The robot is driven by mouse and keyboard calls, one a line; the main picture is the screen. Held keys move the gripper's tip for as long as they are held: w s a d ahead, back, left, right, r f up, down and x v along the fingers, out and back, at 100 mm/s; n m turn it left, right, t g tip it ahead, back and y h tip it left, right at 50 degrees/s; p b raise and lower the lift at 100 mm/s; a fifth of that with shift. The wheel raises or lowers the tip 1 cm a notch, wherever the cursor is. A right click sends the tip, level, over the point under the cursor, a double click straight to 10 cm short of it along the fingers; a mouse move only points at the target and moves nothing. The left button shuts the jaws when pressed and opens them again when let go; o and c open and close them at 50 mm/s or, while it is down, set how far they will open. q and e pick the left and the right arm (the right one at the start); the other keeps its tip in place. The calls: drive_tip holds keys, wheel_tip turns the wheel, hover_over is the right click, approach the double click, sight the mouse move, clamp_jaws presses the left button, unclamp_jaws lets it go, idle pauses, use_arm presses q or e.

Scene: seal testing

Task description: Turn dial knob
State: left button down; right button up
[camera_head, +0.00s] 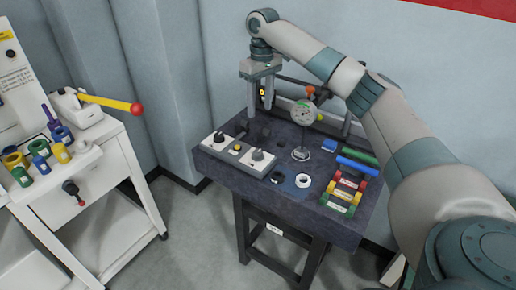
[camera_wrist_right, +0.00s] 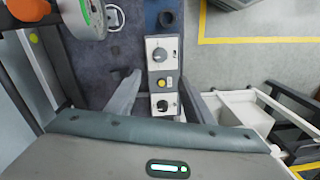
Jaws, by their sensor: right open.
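A light control box (camera_head: 238,151) lies at the front left of the dark table, with two dial knobs and a yellow button (camera_head: 238,147) between them. The left knob (camera_head: 219,136) is dark; the right knob (camera_head: 258,155) is grey. My right gripper (camera_head: 260,109) is open and empty, pointing down above the back left of the table. In the right wrist view the box (camera_wrist_right: 152,69) appears between its fingers, with the dark knob (camera_wrist_right: 162,105) lower and the grey knob (camera_wrist_right: 160,54) higher. The fingers appear apart from both knobs. My left gripper is out of view.
A dial gauge on a stand (camera_head: 304,113) rises right of the gripper. Rings (camera_head: 303,181) and coloured blocks (camera_head: 344,192) lie on the table's front and right. A white cart (camera_head: 110,165) with coloured parts and a yellow lever (camera_head: 105,101) stands left, across clear floor.

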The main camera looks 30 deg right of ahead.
sight(258, 152)
drive_tip(key=f+p, duration=0.1)
drive_tip(key=f, duration=0.4)
drive_tip(key=f+p, duration=0.2)
drive_tip(key=f, duration=0.4)
drive_tip(key=f+p, duration=0.1)
drive_tip(key=f, duration=0.5)
drive_tip(key=shift+s+a+f+p, duration=0.1)
drive_tip(key=shift+a+f+p, duration=0.1)
drive_tip(key=shift+a+p, duration=0.2)
drive_tip(key=shift+c, duration=0.3)
drive_tip(key=c, duration=1)
